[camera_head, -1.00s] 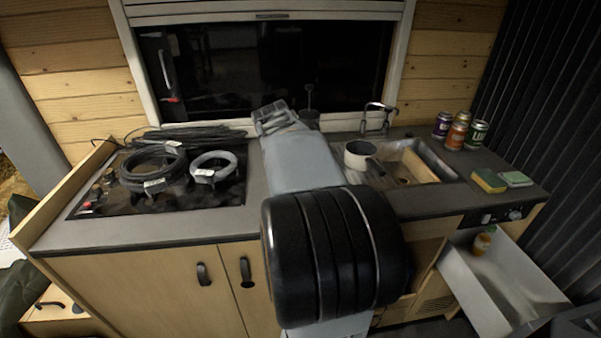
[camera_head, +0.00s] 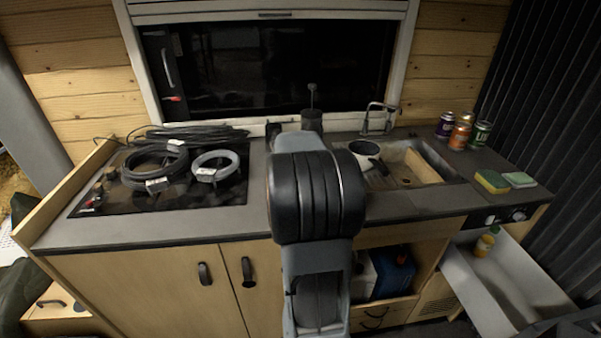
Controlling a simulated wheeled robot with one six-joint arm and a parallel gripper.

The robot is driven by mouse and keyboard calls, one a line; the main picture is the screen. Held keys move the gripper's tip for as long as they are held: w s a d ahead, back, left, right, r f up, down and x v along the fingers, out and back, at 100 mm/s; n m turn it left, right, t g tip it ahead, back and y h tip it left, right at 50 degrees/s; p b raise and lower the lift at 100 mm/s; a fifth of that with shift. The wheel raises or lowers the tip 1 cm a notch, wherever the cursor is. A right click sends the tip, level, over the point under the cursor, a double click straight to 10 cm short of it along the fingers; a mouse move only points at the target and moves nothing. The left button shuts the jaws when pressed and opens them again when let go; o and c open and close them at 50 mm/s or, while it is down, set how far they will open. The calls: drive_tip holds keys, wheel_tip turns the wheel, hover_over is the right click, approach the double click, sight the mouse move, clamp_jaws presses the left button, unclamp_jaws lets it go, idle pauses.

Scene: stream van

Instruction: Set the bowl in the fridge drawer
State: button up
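I see no bowl in this view; my arm blocks part of the counter. The fridge drawer (camera_head: 462,272) is pulled out at the lower right, under the counter's right end. It is light inside, with an orange-and-yellow jar or bottle (camera_head: 484,243) standing near its back left. My arm rises through the middle of the picture in front of the counter, its dark rounded joint over the counter edge. My gripper is hidden behind the arm, so its state and any load do not show.
Several cans (camera_head: 460,132) and two sponges (camera_head: 491,181) are at the right. Coiled hoses (camera_head: 152,168) cover the hob at the left. A dark holder (camera_head: 312,121) stands by the window. An open shelf (camera_head: 400,303) is below the counter.

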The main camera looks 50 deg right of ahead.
drive_tip(key=shift+w+d+f, duration=0.1)
drive_tip(key=shift+d+f, duration=0.1)
drive_tip(key=shift+f, duration=0.15)
clamp_jaws()
idle(0.4)
